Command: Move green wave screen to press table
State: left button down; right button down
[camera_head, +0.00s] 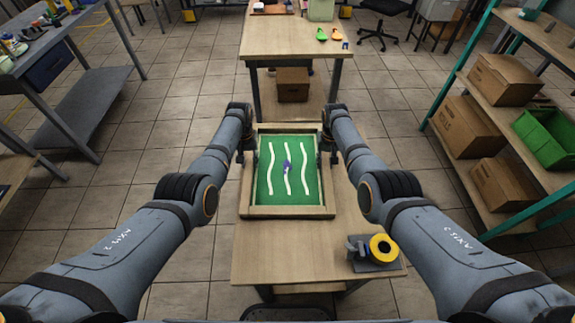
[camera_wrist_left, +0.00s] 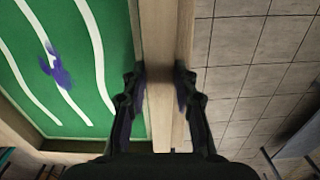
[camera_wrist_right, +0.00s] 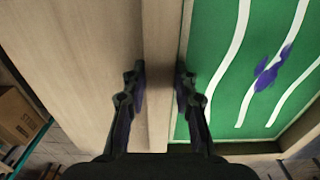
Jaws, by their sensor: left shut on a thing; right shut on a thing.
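The green wave screen (camera_head: 273,172) is a wooden frame around a green panel with three white wavy stripes and a purple smear. In the head view it lies over the near wooden table, between my two arms. My left gripper (camera_head: 243,150) is shut on the left side of the frame; the left wrist view shows its fingers (camera_wrist_left: 160,88) on either side of the wooden bar. My right gripper (camera_head: 328,148) is shut on the right side; the right wrist view shows its fingers (camera_wrist_right: 160,85) astride that bar. Whether the screen touches the table is unclear.
The near table (camera_head: 290,262) holds a tape dispenser (camera_head: 375,250) with yellow tape at its right front. Another wooden table (camera_head: 285,38) stands beyond. Shelves with cardboard boxes (camera_head: 505,78) and a green bin (camera_head: 547,138) are at right. A grey workbench (camera_head: 40,55) is at left.

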pick_arm(q)
jog(key=shift+r, duration=0.2)
pick_arm(e)
jog(key=shift+r, duration=0.15)
